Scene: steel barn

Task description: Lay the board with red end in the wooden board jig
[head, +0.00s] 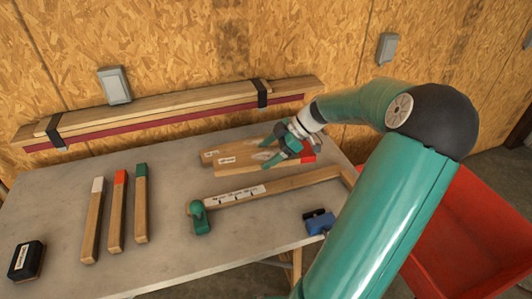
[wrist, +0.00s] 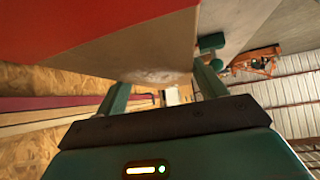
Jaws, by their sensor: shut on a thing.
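My gripper (head: 272,147) is shut on a pale wooden board with a red end (head: 232,170), at the back right of the table. The red end (head: 308,158) points right; a small label is near the left end. In the wrist view the board (wrist: 150,55) lies between my fingers (wrist: 160,92), its red part at upper left. The wooden board jig (head: 290,184) is an L-shaped wooden rail in front of the held board, with a marked white strip and a green clamp (head: 200,218) at its left end. I cannot tell whether the board touches the table.
Another labelled wooden piece (head: 222,153) lies just behind the held board. Three upright-lying sticks with white (head: 95,215), red (head: 119,210) and green (head: 141,208) ends lie at left. A black block (head: 26,260), a blue tool (head: 319,221), strapped long planks (head: 170,108) and a red bin (head: 470,235) are around.

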